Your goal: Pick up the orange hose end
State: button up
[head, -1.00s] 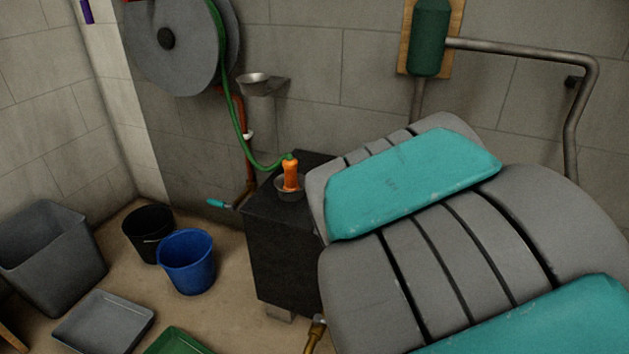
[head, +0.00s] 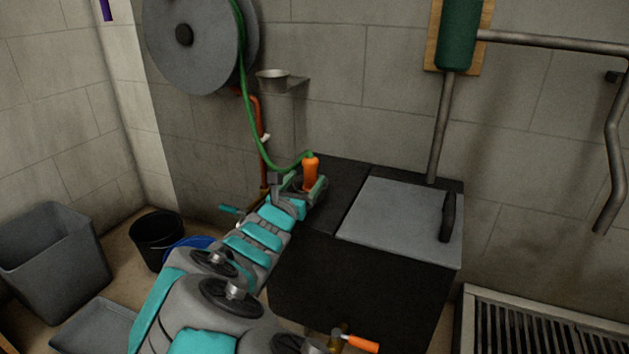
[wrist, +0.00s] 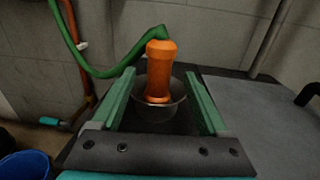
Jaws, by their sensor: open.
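The orange hose end (head: 311,172) stands upright on the left part of the black cabinet top, with the green hose (head: 262,140) running from its top up to the reel. In the wrist view the orange hose end (wrist: 159,72) stands in a round grey cup (wrist: 176,108). My gripper (head: 302,186) is open at the hose end. In the wrist view the two green fingers of my gripper (wrist: 160,98) lie on either side of the cup and the hose end, with gaps visible. The cup is mostly hidden by my gripper in the head view.
A grey lid (head: 400,220) with a black handle (head: 447,217) covers the right part of the cabinet (head: 345,290). A small metal bowl (head: 272,80) sits on a wall bracket above. A black bucket (head: 157,238) and a blue bucket (wrist: 25,167) stand on the floor at left.

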aim_at(313, 170)
jog(key=x, duration=0.2)
jog(key=shift+w+d, duration=0.2)
jog(key=shift+w, duration=0.05)
jog(key=x, duration=0.2)
jog(key=b+x, duration=0.1)
jog(key=x, duration=0.1)
jog(key=shift+a+f, duration=0.15)
jog(key=shift+f, duration=0.15)
jog(key=shift+w, duration=0.4)
jog(key=shift+r, duration=0.1)
grip_shut()
